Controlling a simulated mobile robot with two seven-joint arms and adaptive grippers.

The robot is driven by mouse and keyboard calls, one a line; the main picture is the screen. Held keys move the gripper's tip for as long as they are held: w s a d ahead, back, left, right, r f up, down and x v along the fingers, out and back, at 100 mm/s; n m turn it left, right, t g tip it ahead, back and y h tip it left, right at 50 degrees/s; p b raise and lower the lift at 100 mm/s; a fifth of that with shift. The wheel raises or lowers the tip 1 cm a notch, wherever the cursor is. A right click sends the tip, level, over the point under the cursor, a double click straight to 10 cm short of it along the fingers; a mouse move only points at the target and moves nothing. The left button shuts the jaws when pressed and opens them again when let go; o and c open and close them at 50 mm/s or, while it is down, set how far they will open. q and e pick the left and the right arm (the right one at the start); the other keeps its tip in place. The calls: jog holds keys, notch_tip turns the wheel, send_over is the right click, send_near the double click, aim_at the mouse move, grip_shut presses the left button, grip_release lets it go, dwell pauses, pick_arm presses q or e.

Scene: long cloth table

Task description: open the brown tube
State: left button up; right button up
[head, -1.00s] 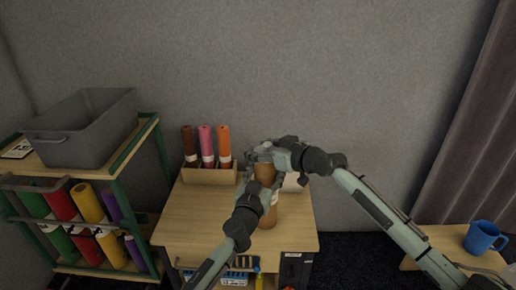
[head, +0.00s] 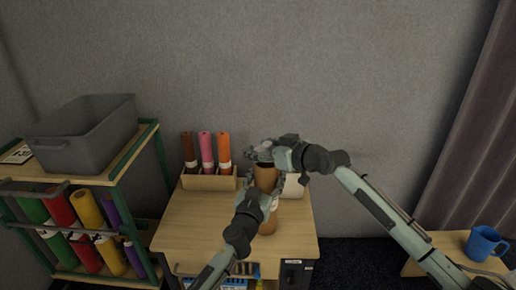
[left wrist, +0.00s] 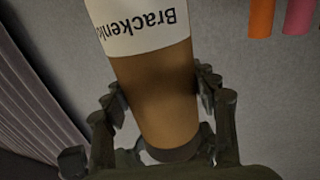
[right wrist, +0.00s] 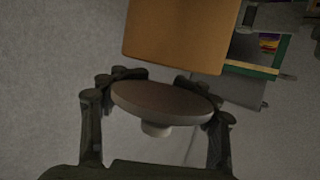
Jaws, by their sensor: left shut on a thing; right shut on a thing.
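The brown tube (head: 266,178) is upright above the table, with a white label reading "Bracken…" that shows in the left wrist view (left wrist: 140,25). My left gripper (head: 259,198) is shut around its body; the fingers press both sides in the left wrist view (left wrist: 160,95). My right gripper (head: 262,151) is at the tube's top end, shut on a round grey cap (right wrist: 165,103) with a small knob. In the right wrist view a narrow gap shows between the cap and the tube's end (right wrist: 178,35), so they look apart. The tube's inside is hidden.
A small wooden table (head: 185,225) stands below. On it a holder (head: 208,182) carries brown, pink and orange tubes. A white object (head: 293,185) is partly behind my right gripper. A rack (head: 150,140) with coloured rolls and a grey bin (head: 85,140) is left; a blue mug (head: 484,242) is right.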

jog(key=shift+r, duration=2)
pick_arm(q)
jog(key=o, duration=1.8)
jog(key=shift+c, duration=0.2)
